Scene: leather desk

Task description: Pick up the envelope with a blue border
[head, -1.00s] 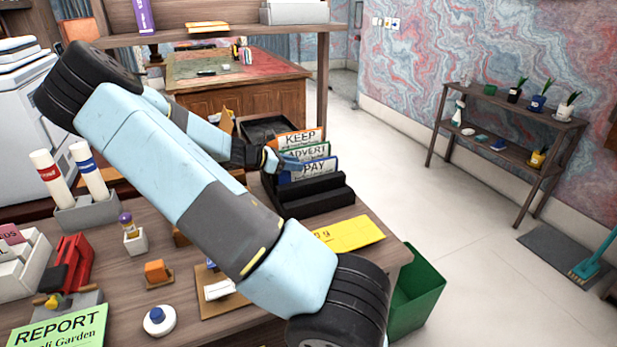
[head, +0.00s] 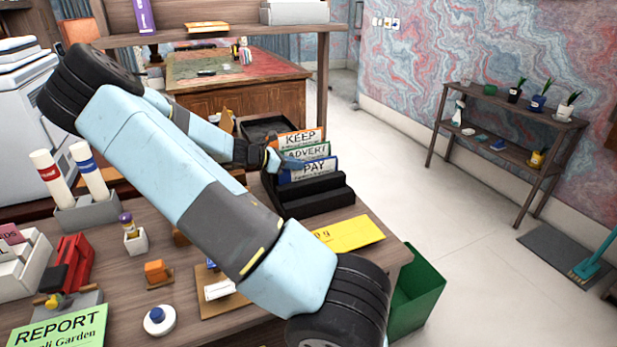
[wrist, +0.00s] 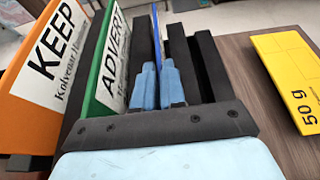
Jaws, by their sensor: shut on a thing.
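The blue-bordered envelope (head: 318,168), marked PAY, stands upright at the front of the row in the black rack (head: 318,200). In the wrist view its thin blue edge (wrist: 157,35) rises between my fingers. My gripper (head: 292,163) reaches in from the left, shut on this envelope; in the wrist view the blue fingers (wrist: 160,83) are on either side of it. The green ADVERT envelope (head: 312,150) and orange KEEP envelope (head: 300,136) stand just behind it. The envelope's lower part is hidden in the rack.
A green bin (head: 420,290) stands beyond the desk edge. A shelf post (head: 322,80) rises behind the rack. My arm crosses above the desk.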

